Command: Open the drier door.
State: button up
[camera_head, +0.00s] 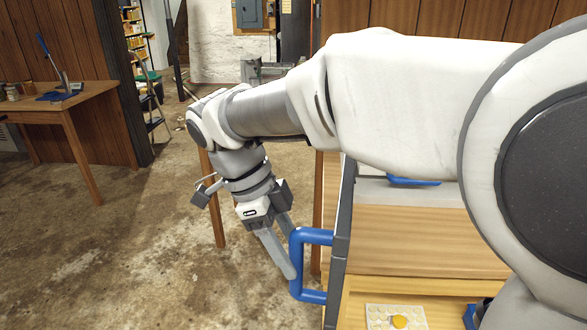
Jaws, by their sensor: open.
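A dark grey upright panel (340,238), seen nearly edge-on, carries a blue D-shaped handle (297,264) on its left face. It looks like the drier door; I cannot tell whether it is fully closed. My gripper (291,262) points down at the handle with its jaws open. One long grey finger lies just left of the handle's upright bar, its tip near mid-height. The other finger is partly hidden behind the handle's top. I cannot tell whether either finger touches the bar. My arm hides much of what lies behind and to the right.
A wooden surface (420,245) lies right of the panel, with a pale patterned sheet (380,313) and a yellow round piece (399,321) in front. Another blue handle-like part (413,182) shows behind. A wooden table (95,90) stands at left. The concrete floor (150,260) between is clear.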

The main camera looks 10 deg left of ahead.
jog(key=p+v, duration=0.4)
jog(key=v, duration=1)
jog(key=shift+r, duration=0.15)
jog(key=shift+a, duration=0.15)
